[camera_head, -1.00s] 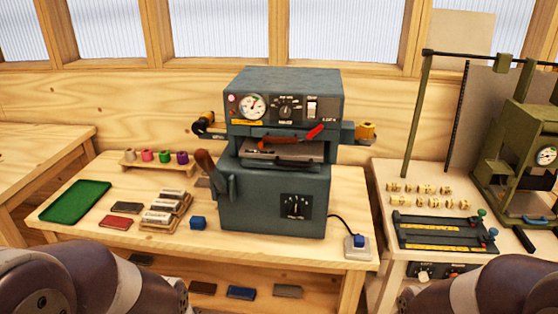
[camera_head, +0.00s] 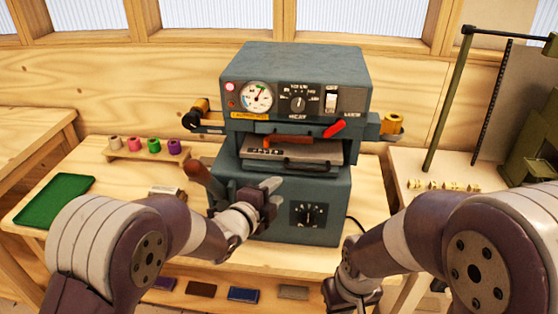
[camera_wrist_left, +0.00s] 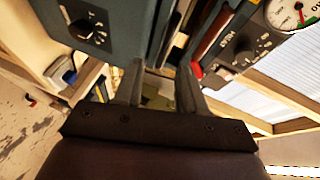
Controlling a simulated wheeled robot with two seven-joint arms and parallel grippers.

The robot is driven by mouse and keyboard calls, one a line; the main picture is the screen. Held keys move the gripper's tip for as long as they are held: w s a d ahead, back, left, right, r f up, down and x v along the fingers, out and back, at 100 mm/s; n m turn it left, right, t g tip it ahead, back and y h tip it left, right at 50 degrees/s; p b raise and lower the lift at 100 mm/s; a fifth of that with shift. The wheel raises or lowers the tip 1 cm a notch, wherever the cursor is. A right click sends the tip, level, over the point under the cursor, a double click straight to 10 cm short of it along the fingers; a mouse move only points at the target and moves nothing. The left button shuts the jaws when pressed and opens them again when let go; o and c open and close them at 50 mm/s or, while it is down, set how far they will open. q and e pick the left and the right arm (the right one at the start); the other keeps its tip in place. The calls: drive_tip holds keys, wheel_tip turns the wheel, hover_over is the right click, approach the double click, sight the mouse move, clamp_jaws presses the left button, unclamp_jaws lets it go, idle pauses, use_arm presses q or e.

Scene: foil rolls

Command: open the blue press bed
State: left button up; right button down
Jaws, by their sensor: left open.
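The blue-grey press (camera_head: 300,80) stands on the wooden bench, with a gauge, dial and switch on its upper front. My left gripper (camera_head: 272,187) is open and empty, in front of the lower body and below the bed. In the left wrist view its two fingers (camera_wrist_left: 160,80) are apart, with the press beyond them. My right arm reaches in from the right; its gripper (camera_head: 352,290) is low at the bench's front edge and its jaws are unclear.
A brown-handled lever (camera_head: 203,180) is on the press's left side. A green tray (camera_head: 52,200) and a rack of foil rolls (camera_head: 145,150) stand at left. A side bench (camera_head: 410,170) with small brass pieces is at right. Several dark blocks (camera_head: 243,294) lie on the lower shelf.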

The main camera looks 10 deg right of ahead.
sight(304, 170)
use_arm(q)
drive_tip(key=shift+m, duration=0.4)
drive_tip(key=p+x, duration=0.1)
drive_tip(key=x, duration=0.2)
drive_tip(key=d+r+p+x, duration=0.1)
drive_tip(key=x, duration=0.2)
drive_tip(key=p+x, duration=0.1)
drive_tip(key=x, duration=0.2)
drive_tip(key=shift+d+r, duration=0.1)
drive_tip(key=shift+d, duration=0.3)
drive_tip(key=shift+w+d, duration=0.15)
drive_tip(key=shift+d, duration=0.3)
drive_tip(key=shift+w, duration=0.35)
drive_tip(key=shift+s, duration=0.15)
clamp_jaws()
use_arm(e)
drive_tip(key=s+r, duration=0.2)
drive_tip(key=r, duration=0.1)
drive_tip(key=shift+d+r, duration=0.15)
drive_tip(key=shift+r, duration=0.15)
